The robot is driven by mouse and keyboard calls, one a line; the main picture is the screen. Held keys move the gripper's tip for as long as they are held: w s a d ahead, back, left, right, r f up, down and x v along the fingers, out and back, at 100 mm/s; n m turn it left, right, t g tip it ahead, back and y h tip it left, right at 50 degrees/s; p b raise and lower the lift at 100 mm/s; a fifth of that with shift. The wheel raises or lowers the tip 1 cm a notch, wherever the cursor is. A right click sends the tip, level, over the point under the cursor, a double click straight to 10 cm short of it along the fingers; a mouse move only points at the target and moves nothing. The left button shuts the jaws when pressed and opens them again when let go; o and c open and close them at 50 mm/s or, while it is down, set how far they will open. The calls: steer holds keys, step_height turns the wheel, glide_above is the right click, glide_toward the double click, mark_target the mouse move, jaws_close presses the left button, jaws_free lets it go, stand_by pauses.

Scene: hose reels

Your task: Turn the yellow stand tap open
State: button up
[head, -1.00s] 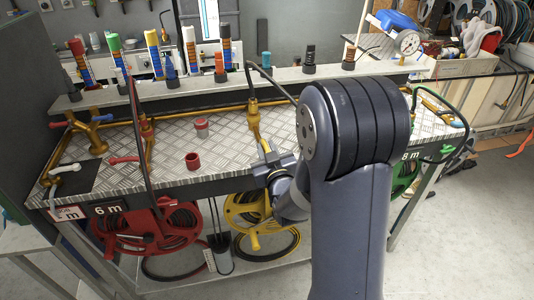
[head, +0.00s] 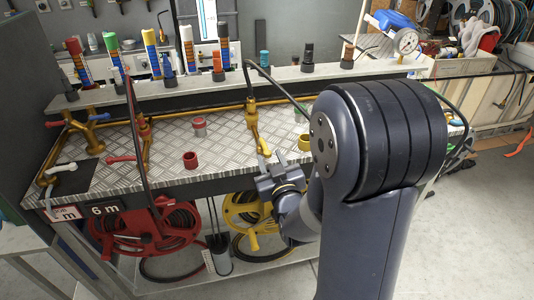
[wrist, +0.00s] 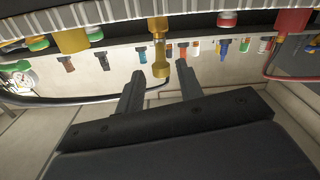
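The yellow stand tap (head: 252,120) stands upright on the checker-plate bench, with a black hose at its top. Its yellow lever (head: 264,146) points toward the bench's front edge. My gripper (head: 269,168) is just in front of the lever, at the bench edge. In the wrist view, which is upside down, my gripper (wrist: 158,80) is open, its two fingers apart with nothing between them. The yellow lever (wrist: 160,62) shows beyond the fingertips, in line with the gap. I cannot see any contact. My arm hides the bench to the right.
A red-handled tap (head: 143,145) is farther left. Yellow (head: 243,210) and red (head: 145,232) hose reels hang below the front edge. A shelf with bottles runs behind.

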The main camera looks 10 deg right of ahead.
mark_target(265, 146)
steer(key=shift+s+d+b, duration=0.1)
steer(key=shift+s+b, duration=0.2)
steer(key=shift+s, duration=2.4)
steer(key=shift+w, duration=0.1)
steer(key=w+p, duration=0.2)
steer(key=w, duration=0.9)
steer(key=shift+s+a+h+p, duration=0.15)
steer(key=shift+a+h+p, duration=0.1)
steer(key=shift+h+p, duration=0.25)
steer(key=shift+d+f+y+b, duration=0.15)
steer(key=shift+y+b, duration=0.15)
steer(key=shift+b, duration=0.35)
